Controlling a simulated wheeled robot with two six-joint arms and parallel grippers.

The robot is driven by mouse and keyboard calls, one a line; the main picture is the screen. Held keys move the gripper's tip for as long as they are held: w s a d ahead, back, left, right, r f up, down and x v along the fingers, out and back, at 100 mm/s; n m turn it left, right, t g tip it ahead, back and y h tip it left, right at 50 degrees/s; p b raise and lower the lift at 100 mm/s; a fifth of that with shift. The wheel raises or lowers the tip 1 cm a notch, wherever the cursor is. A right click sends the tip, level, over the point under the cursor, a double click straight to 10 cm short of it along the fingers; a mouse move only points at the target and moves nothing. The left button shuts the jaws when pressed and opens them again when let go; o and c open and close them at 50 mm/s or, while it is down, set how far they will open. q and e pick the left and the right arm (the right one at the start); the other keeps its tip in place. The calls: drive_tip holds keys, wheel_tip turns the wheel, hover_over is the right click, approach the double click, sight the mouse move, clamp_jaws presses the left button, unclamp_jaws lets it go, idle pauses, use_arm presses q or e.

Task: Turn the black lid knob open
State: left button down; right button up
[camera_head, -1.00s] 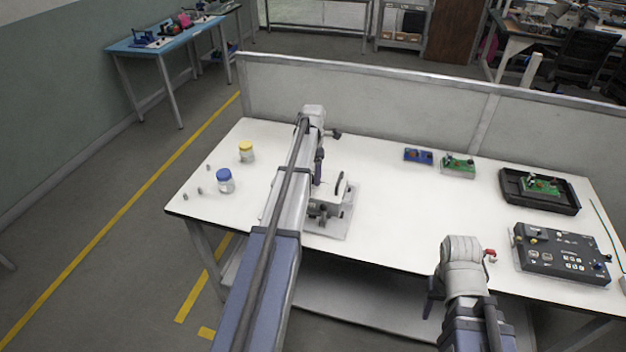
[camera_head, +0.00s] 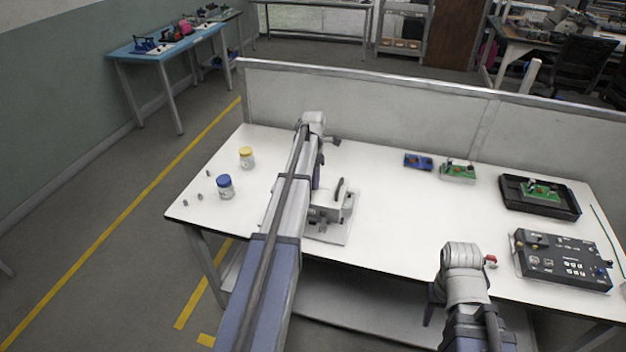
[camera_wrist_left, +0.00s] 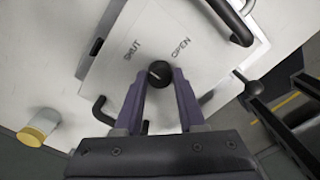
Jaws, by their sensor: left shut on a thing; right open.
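The black lid knob (camera_wrist_left: 160,73) sits on a white lid (camera_wrist_left: 140,48) printed with SHUT and OPEN. The two purple fingers of my left gripper (camera_wrist_left: 160,84) are shut on it, one on each side. The angle of the knob's pale mark is hard to read. In the head view the white device (camera_head: 329,217) stands near the table's front edge, partly behind my left arm, and the knob is hidden. My left gripper (camera_head: 317,178) reaches down at it. My right gripper (camera_head: 434,303) is open, away from the device in front of the table edge.
Jars with a blue lid (camera_head: 225,187) and a yellow lid (camera_head: 247,157) stand to the left. Circuit boards (camera_head: 457,171), a black tray (camera_head: 508,205) and a control panel (camera_head: 562,260) are to the right. The table between device and panel is clear.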

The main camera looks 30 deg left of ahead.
idle(0.3)
use_arm(q)
drive_tip(key=m, duration=0.8)
drive_tip(key=shift+m, duration=0.3)
drive_tip(key=m, duration=0.4)
drive_tip(key=shift+m, duration=2.5)
drive_tip(key=c, duration=0.5)
unclamp_jaws()
